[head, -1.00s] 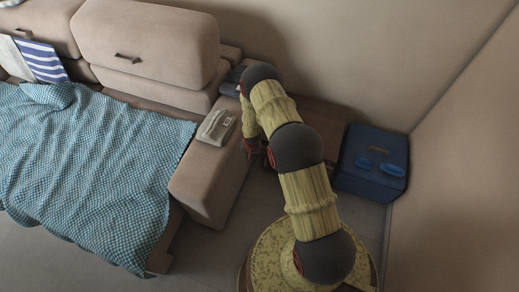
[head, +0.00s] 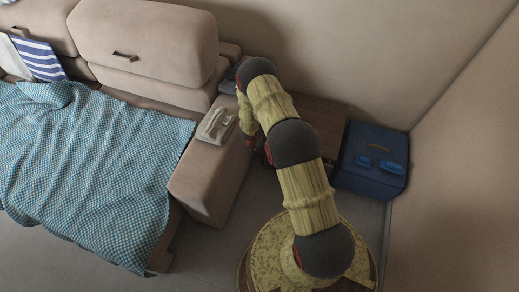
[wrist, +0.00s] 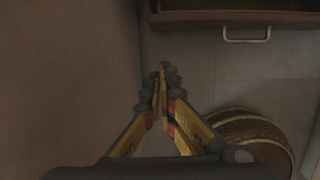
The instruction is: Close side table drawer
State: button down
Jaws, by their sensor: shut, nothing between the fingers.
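The brown wooden side table (head: 328,118) stands against the wall in the head view, partly hidden behind my arm. In the wrist view, the drawer (wrist: 215,17) crosses the top right, with a dark recess behind its front edge. Its pale metal handle (wrist: 247,39) sticks out toward the floor side. How far the drawer stands out cannot be told. My gripper (wrist: 163,70) is shut and empty, below and left of the handle, apart from the drawer front. In the head view, my gripper is mostly hidden by the arm.
The beige sofa (head: 208,183) is left of my arm, with a telephone (head: 215,125) on its armrest and a blue checked blanket (head: 85,170). A blue case (head: 368,172) stands right of the table.

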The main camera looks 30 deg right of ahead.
jog(key=w+d+f+b, duration=0.3)
jog(key=w+d+f, duration=0.1)
jog(key=f, duration=0.5)
jog(key=shift+d+f, duration=0.3)
jog(key=shift+d, duration=0.15)
dwell(0.3)
